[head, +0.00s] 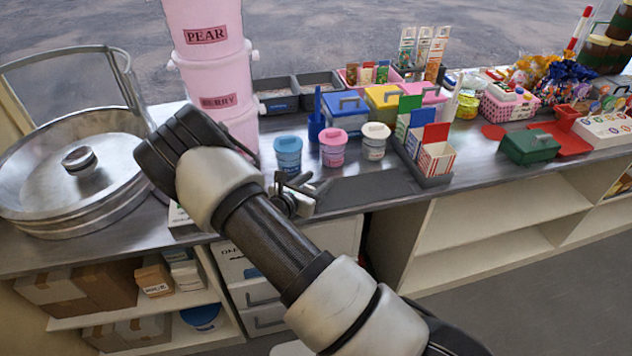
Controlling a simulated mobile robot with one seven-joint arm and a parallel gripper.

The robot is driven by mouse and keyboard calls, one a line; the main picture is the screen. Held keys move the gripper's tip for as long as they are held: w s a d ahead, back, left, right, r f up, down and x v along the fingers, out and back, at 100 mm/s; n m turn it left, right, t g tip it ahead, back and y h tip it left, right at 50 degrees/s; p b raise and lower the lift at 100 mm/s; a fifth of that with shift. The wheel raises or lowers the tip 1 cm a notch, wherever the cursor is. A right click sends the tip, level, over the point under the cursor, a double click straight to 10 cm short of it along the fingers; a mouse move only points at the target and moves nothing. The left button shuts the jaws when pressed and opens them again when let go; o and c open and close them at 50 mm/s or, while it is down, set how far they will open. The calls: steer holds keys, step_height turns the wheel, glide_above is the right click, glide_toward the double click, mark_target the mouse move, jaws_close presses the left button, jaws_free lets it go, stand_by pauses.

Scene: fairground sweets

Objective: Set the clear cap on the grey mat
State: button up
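The grey mat (370,190) lies flat on the front part of the counter, right of my gripper and below the row of small tubs. My gripper (303,192) is over the counter's front edge, just left of the mat. My own arm hides much of it, and its fingers are too small to tell whether they are open or hold anything. I cannot make out the clear cap in this view.
Behind the mat stand a blue tub (288,155), a pink tub (333,147) and a white tub (375,142). A rack of striped boxes (436,158) borders the mat's right side. Pink buckets (212,55) and a large metal pan (75,170) stand left.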

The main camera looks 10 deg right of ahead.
steer(key=shift+r, duration=0.25)
steer(key=v, duration=1.1)
steer(key=shift+a, duration=0.15)
steer(key=shift+s+r, duration=0.15)
steer(key=shift+s, duration=0.1)
steer(key=s+d+r+m+g+y, duration=0.2)
steer(key=s+d+r+m+g, duration=0.65)
steer(key=s+r+m, duration=0.4)
steer(key=s+a+r+m+t+y, duration=0.3)
steer(key=s+r+m+y, duration=0.5)
steer(key=s+r+m, duration=0.5)
step_height(320, 180, up, 3)
steer(key=shift+s+a+f+m+t, duration=0.2)
steer(key=shift+s+a+m+t, duration=0.15)
steer(key=shift+a+m, duration=0.4)
